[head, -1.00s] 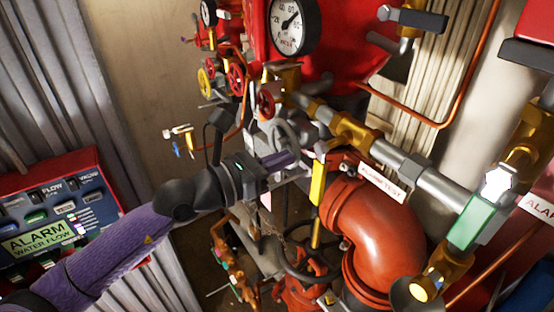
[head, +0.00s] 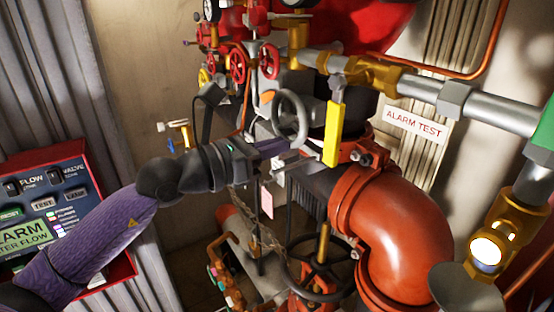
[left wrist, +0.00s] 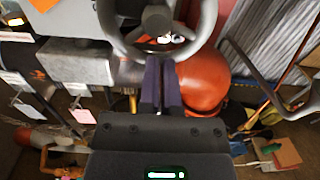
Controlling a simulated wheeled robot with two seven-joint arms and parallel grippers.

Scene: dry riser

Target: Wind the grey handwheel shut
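The grey handwheel (head: 290,118) stands upright near the middle of the head view, left of a yellow lever. It also shows at the top of the left wrist view (left wrist: 203,28), with its hub and spokes. My left gripper (head: 285,148) reaches in from the left, its purple fingers at the lower side of the wheel. In the left wrist view the fingers (left wrist: 161,62) lie side by side with only a thin line between them, their tips at the lower rim. I see nothing held between them. Whether they touch the rim cannot be told. My right gripper is in neither view.
The yellow lever (head: 335,130) hangs just right of the wheel. A large orange-red pipe elbow (head: 395,240) stands below right. Small red handwheels (head: 269,60) sit above. A black handwheel (head: 318,292) is lower down. An alarm panel (head: 50,215) is at the left wall.

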